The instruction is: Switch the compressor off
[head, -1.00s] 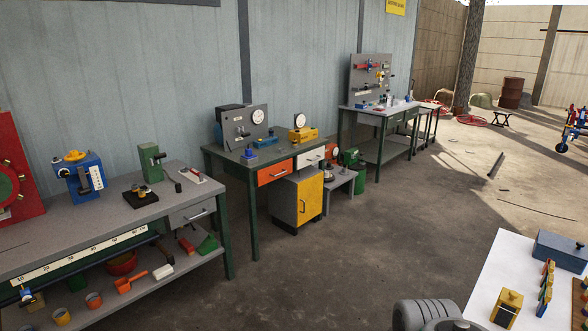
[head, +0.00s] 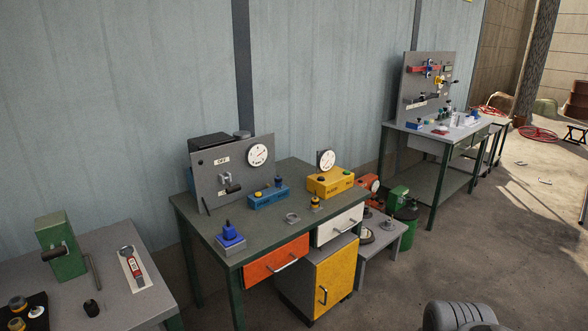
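A grey upright panel (head: 232,170) stands on the middle workbench (head: 195,213). It carries a small "OFF" label near its top, a dark-handled lever (head: 232,187) and a round white gauge (head: 257,155). A second small label below the lever is too small to read. No thing in view is legibly marked as a compressor. A red-orange unit with a round dial (head: 370,184) and a green machine (head: 400,205) sit low to the right of this bench. My gripper is not in view; only a grey part of my arm shows at the bottom right.
A blue block (head: 269,197), a yellow box (head: 330,182) with a gauge and a blue button box (head: 230,237) share the bench. Below are an orange drawer (head: 277,259) and a yellow cabinet door (head: 336,284). Open floor lies to the right.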

